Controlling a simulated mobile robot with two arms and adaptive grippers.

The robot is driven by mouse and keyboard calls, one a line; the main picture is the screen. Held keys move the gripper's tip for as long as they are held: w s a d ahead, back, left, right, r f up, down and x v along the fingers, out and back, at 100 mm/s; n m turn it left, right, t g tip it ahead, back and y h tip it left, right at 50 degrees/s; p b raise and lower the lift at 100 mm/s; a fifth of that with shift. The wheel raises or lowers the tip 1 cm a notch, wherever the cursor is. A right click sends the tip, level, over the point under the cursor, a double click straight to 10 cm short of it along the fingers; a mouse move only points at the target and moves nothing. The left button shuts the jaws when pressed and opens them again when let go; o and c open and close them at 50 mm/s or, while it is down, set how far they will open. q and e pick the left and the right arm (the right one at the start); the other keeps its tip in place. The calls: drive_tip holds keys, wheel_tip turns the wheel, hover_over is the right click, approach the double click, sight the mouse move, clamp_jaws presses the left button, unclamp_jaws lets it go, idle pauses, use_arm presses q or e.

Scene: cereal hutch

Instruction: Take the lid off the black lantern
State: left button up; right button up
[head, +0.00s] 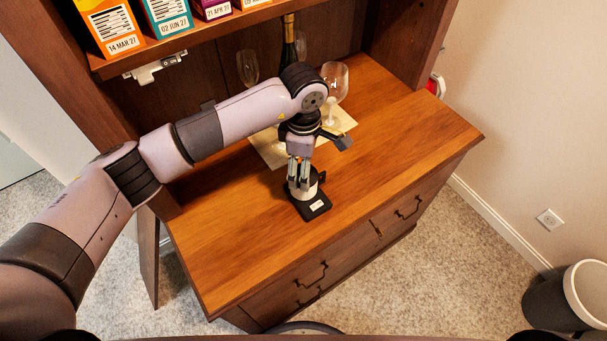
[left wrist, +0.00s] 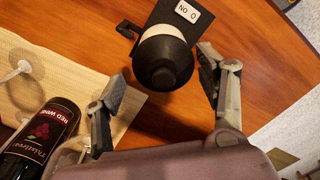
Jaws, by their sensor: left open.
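The black lantern (head: 316,207) stands upright on the wooden cabinet top. It has a black base with a white label and a white body. In the left wrist view its round black lid (left wrist: 163,62) sits above a white rim. My left gripper (head: 299,187) comes down over the lantern with its fingers open. In the left wrist view the fingers of the left gripper (left wrist: 165,72) are on either side of the lid, with visible gaps. In the head view the gripper largely hides the lid. My right gripper is not in view.
Behind the lantern, a pale mat (head: 268,153) lies near a wine bottle (head: 289,35) and wine glasses, one at the right (head: 335,82). A shelf (head: 215,32) with several boxes overhangs the back. The cabinet top (head: 400,130) is clear to the right.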

use_arm(q)
drive_tip(key=shift+s+f+p, duration=0.2)
drive_tip(key=shift+f+p, duration=0.35)
drive_tip(key=shift+f, duration=1.65)
drive_tip(key=c, duration=1)
